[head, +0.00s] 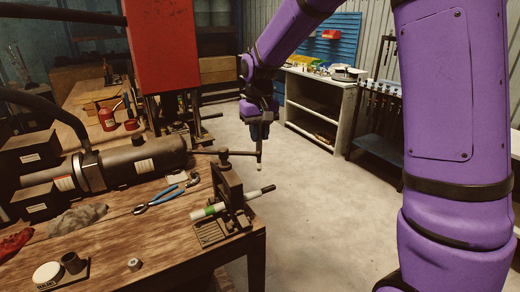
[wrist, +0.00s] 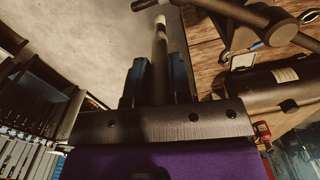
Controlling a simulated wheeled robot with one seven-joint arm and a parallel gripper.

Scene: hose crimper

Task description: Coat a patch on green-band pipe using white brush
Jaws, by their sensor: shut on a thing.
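The green-band pipe (head: 207,211) lies across the dark vise (head: 229,190) at the bench's right corner. Its pale length and green band show on the left, and a dark end sticks out past the bench edge on the right. My gripper (head: 261,132) is shut on the white brush (head: 260,153), pointing down over the floor behind the vise, apart from the pipe. In the wrist view the brush (wrist: 160,45) stands between the two fingers, dark-handled with a pale tip. The pipe cannot be made out clearly in the wrist view.
The vise's crossbar handle (head: 224,153) stands up close to my gripper. Blue-handled pliers (head: 166,195), a dark cylinder (head: 145,157), a rag (head: 77,220) and a white round pot (head: 47,274) are on the wooden bench (head: 120,250). Open floor (head: 310,200) lies right of the bench.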

